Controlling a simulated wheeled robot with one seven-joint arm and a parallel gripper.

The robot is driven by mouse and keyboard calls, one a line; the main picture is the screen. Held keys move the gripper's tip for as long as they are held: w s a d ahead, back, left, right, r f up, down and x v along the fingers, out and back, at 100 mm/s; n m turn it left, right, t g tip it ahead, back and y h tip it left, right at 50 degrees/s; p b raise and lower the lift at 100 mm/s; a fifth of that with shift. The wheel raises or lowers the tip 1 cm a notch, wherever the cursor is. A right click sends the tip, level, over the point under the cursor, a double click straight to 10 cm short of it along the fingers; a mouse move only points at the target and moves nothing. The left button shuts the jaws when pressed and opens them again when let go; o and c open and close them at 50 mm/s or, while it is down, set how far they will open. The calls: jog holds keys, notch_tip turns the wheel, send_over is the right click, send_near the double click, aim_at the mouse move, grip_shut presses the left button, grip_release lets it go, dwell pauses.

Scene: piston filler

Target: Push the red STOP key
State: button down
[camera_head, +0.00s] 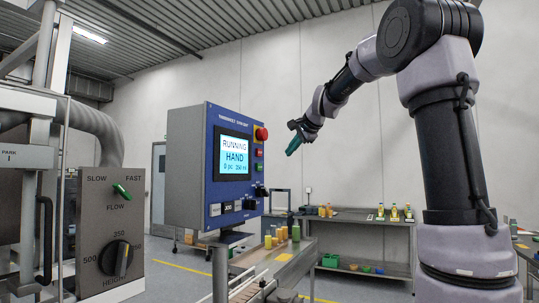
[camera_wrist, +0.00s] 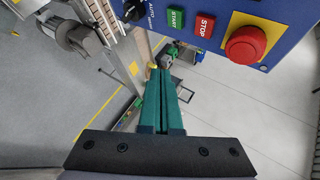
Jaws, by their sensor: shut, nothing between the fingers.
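The red STOP key (camera_wrist: 204,27) is a small rectangular key with white lettering, near the top of the wrist view. It sits on the blue front of the control box (camera_head: 187,170), between the green START key (camera_wrist: 176,19) and a large red mushroom button (camera_wrist: 245,44) on a yellow plate. In the head view the STOP key (camera_head: 258,153) is tiny, below the mushroom button (camera_head: 261,134). My gripper (camera_head: 291,152) is shut and empty, its green fingers pressed together. In the wrist view the fingertips (camera_wrist: 161,72) lie below the keys. They are apart from the panel.
The box's screen (camera_head: 234,157) reads RUNNING, HAND. Below the box, a conveyor (camera_head: 262,268) carries yellow containers and a green bottle. A dial panel (camera_head: 111,232) stands at left, and a workbench (camera_head: 350,220) behind. The air between my gripper and the panel looks clear.

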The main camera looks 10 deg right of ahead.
jog(key=shift+w+d, duration=0.15)
jog(key=shift+w, duration=0.05)
send_near(261, 156)
jog(key=shift+w+f, duration=1.75)
jog(key=shift+w, duration=0.25)
jog(key=shift+w+a, duration=0.1)
jog(key=shift+a, duration=0.2)
dwell(0.6)
jog(key=shift+w+a, duration=0.15)
jog(key=shift+a, duration=0.05)
jog(key=shift+w+a, duration=0.25)
jog(key=shift+a, duration=0.15)
dwell(0.7)
jog(key=shift+s+d, duration=0.1)
jog(key=shift+d, duration=0.05)
jog(key=shift+s+d, duration=0.4)
jog(key=shift+d, duration=0.1)
